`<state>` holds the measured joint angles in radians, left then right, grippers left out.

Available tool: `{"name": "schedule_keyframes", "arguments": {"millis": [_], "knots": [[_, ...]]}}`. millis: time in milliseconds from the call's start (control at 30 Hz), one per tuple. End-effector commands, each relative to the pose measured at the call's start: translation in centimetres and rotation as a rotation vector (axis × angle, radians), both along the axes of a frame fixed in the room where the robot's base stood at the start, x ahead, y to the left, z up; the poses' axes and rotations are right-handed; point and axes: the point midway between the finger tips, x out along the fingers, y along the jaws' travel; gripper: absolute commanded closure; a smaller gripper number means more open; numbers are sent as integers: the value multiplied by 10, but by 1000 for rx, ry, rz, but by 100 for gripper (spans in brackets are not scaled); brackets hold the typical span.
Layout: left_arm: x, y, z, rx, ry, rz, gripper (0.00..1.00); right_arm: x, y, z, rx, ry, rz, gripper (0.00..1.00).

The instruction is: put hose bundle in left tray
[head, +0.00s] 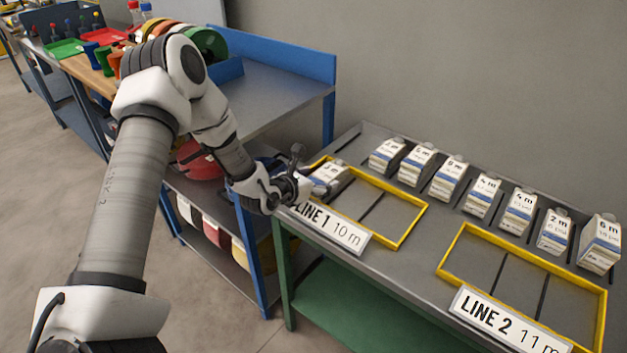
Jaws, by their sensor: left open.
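The left tray (408,236) is a yellow frame with dark dividing strips, behind a "LINE 1 10 m" sign (330,226). A white, blue-banded hose bundle (329,174) sits at its left end; its label is partly hidden. My left gripper (300,172) is open at the left edge of this tray, right beside that bundle. I cannot tell whether they touch. Several similar bundles, such as one marked 4 m (482,196), stand in a row along the back of the table. My right gripper is not in view.
The right tray (446,258), behind the "LINE 2 11 m" sign (505,318), is empty where visible. The middle and right of the left tray are clear. A blue-framed bench (275,92) with reels stands at the left, behind my left arm.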

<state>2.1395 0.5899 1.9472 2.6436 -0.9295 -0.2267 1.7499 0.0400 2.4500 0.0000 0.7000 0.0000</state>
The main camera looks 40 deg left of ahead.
Motion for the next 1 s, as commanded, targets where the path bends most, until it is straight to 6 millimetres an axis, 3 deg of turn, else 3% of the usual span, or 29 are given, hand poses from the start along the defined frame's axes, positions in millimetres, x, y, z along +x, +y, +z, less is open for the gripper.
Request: {"name": "schedule_keyframes", "arguments": {"millis": [167,500,667,767,867,933,1000], "knots": [[-21,3,12,-6,-1,4,15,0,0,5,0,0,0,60],[-96,9,46,-7,1,5,15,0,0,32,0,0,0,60],[-110,8,48,-1,0,-6,15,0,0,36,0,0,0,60],[-116,-20,42,16,22,-129,15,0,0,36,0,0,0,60],[-145,-85,19,68,103,-456,15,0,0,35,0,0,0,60],[-195,-136,-10,138,217,-783,15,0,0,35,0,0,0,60],[-262,-165,-44,248,360,-1136,15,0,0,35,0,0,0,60]]}}
